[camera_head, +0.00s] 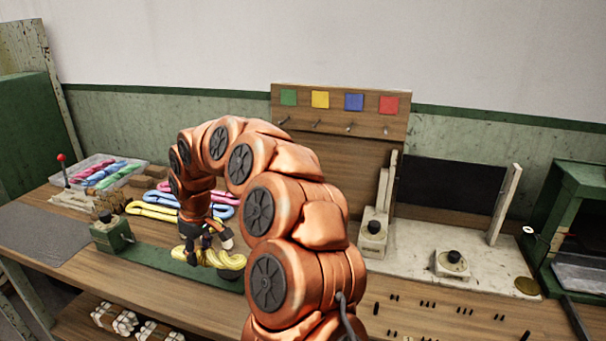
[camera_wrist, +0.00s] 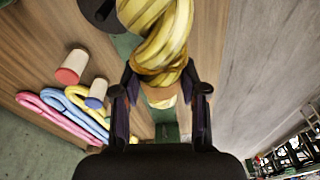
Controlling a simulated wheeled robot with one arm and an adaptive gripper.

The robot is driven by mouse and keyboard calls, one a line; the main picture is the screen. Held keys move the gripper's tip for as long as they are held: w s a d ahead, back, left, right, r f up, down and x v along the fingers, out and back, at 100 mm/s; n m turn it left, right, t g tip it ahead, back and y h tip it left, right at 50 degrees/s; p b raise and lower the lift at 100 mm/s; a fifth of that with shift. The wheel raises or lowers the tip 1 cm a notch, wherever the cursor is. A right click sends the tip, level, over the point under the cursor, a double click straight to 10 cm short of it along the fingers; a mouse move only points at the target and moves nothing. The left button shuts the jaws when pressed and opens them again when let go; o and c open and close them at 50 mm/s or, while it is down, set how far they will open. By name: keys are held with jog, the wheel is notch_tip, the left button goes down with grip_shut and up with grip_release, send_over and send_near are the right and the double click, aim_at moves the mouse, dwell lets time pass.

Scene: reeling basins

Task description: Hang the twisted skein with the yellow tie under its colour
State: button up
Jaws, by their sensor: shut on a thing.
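A yellow twisted skein (camera_head: 231,260) is between the fingers of my gripper (camera_head: 207,243), just above the green strip on the bench. In the wrist view the skein (camera_wrist: 157,38) shows its twisted strands, and my gripper (camera_wrist: 160,78) is shut on it. I cannot make out a tie on it. The upright wooden board (camera_head: 340,94) at the back carries green (camera_head: 288,97), yellow (camera_head: 320,99), blue (camera_head: 354,102) and red (camera_head: 388,105) squares. A peg sticks out under each square, the yellow one's peg (camera_head: 317,125) included. The pegs are bare.
Loose yellow (camera_head: 150,210), blue (camera_head: 222,211) and pink skeins lie on the bench behind my gripper. A clear tray (camera_head: 130,163) of coloured skeins stands at the back left. A green block with a black knob (camera_head: 110,232) stands left. A white slab (camera_head: 480,270) with uprights lies right.

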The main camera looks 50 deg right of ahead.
jog(key=s+d+r+n+h+p, duration=0.1)
jog(key=d+r+n+h, duration=0.3)
jog(key=d, duration=0.5)
jog(key=s+d+r+n+t+h+p, duration=0.1)
jog(key=s+d+r+n+h, duration=0.2)
jog(key=d+n, duration=0.4)
jog(key=s+d+r+n+h+p, duration=0.1)
jog(key=s+d+r+n+h, duration=0.2)
jog(key=d, duration=1)
notch_tip(320, 180, up, 3)
jog(key=n+h, duration=0.3)
jog(key=shift+d+h, duration=0.25)
jog(key=shift+h, duration=0.05)
jog(key=w+d+f, duration=0.2)
jog(key=w+d, duration=0.3)
jog(key=d, duration=0.5)
jog(key=shift+w+d, duration=0.15)
jog(key=shift+d, duration=0.1)
dwell(1.1)
